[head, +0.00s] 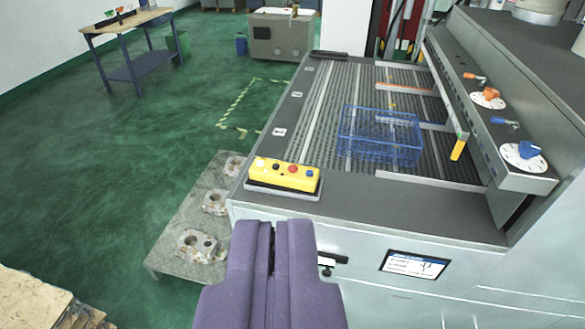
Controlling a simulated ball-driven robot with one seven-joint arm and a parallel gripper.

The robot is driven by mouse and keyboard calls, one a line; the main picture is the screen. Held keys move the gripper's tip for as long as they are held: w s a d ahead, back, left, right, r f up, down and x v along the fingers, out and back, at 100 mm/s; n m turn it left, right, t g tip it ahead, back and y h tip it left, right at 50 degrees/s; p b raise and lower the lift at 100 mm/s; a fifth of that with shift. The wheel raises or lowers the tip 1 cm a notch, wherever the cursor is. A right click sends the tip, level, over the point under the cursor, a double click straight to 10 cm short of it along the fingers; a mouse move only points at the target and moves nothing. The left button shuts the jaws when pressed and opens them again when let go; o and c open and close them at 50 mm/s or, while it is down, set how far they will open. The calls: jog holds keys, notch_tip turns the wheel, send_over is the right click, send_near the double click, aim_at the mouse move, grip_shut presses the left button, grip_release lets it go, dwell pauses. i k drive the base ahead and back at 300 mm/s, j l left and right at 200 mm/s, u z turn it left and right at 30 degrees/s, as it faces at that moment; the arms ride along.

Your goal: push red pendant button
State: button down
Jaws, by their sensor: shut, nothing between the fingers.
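A yellow pendant (285,176) lies on a dark grey base at the near left corner of the machine's top. It carries several buttons in a row: a white one at the left, a dark one, the red button (293,168), and a blue one at the right. My gripper (272,226) is in the lower middle of the head view, with purple fingers shut and nothing held. Its tips appear just below the pendant in the picture and do not cover it. I cannot tell the exact gap between tips and button.
A blue wire basket (380,137) sits on the machine's slatted bed. A ledge with orange and blue knobs (521,151) rises at the right. A pallet with castings (202,243) stands on the floor to the left. The green floor beyond is mostly clear.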

aim_at(291, 168)
jog(key=i+z, duration=0.2)
jog(key=i, duration=0.6)
jog(key=i+z, duration=0.25)
jog(key=i, duration=0.5)
jog(key=j, duration=0.1)
